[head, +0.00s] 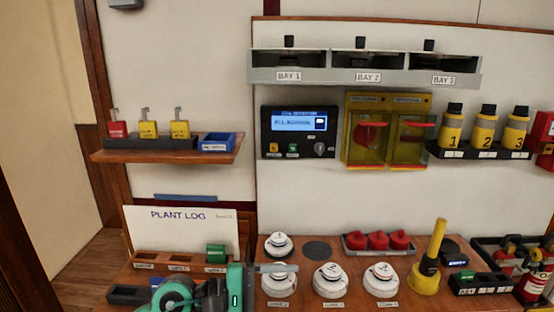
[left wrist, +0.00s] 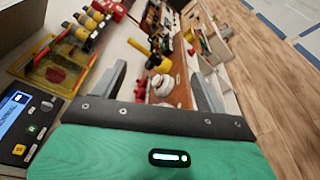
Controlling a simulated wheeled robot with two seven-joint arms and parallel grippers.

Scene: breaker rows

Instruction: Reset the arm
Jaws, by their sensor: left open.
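My left arm comes in at the bottom of the head view, with the green left gripper (head: 278,268) low over the front of the bench. One grey finger points right, between two white round detectors. In the left wrist view the same gripper (left wrist: 158,75) shows two grey fingers spread apart with nothing held between them. The bench and its items lie beyond the fingers there, tilted and small. My right gripper is in neither view.
A control panel (head: 298,132) and yellow covered switches (head: 388,130) are on the wall. Yellow bottles (head: 484,130) stand right. White detectors (head: 330,280), red parts (head: 378,240) and a yellow cone-shaped tool (head: 428,265) crowd the bench. A shelf (head: 165,155) holds padlocks.

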